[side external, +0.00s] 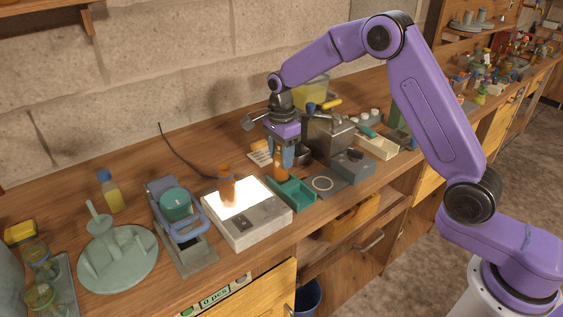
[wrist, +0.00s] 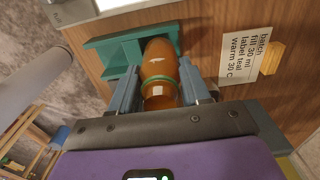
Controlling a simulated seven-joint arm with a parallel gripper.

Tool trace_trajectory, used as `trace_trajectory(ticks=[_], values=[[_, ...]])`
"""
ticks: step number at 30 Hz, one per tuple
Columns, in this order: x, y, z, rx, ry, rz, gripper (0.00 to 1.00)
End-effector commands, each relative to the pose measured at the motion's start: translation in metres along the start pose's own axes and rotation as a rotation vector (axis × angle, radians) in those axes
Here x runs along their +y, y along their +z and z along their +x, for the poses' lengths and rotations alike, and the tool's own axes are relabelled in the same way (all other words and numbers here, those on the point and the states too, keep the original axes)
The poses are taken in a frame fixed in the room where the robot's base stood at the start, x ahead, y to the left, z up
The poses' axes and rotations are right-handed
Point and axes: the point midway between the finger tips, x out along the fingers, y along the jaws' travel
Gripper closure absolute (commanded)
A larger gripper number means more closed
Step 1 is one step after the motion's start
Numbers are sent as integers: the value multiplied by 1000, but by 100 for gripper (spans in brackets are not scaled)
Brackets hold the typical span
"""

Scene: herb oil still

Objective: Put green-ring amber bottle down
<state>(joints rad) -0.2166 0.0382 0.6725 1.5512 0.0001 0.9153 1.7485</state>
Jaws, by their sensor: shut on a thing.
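The green-ring amber bottle (wrist: 160,60) is between the two fingers of my gripper (wrist: 164,92) in the wrist view, with its green ring near the fingertips. In the side view my gripper (side external: 281,158) points down and is shut on the bottle (side external: 279,172), just behind the teal tray (side external: 296,196). The teal tray (wrist: 112,48) also shows beside the bottle in the wrist view. I cannot tell whether the bottle's base touches anything.
Another amber bottle (side external: 227,190) stands on the lit white box (side external: 246,230) to the left. A grey plate with a pale ring (side external: 323,183) lies to the right. A printed card (wrist: 241,52) lies behind. A metal box (side external: 330,135) stands close at right.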

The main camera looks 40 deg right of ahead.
Motion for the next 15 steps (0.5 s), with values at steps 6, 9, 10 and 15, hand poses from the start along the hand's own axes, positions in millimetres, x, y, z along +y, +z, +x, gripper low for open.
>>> trace_trajectory(ticks=[6, 9, 10, 15], values=[[1, 0, 26, 1, 3, 0, 88], [1, 0, 26, 0, 1, 0, 88], [1, 0, 26, 0, 1, 0, 88], [1, 0, 27, 0, 2, 0, 88]])
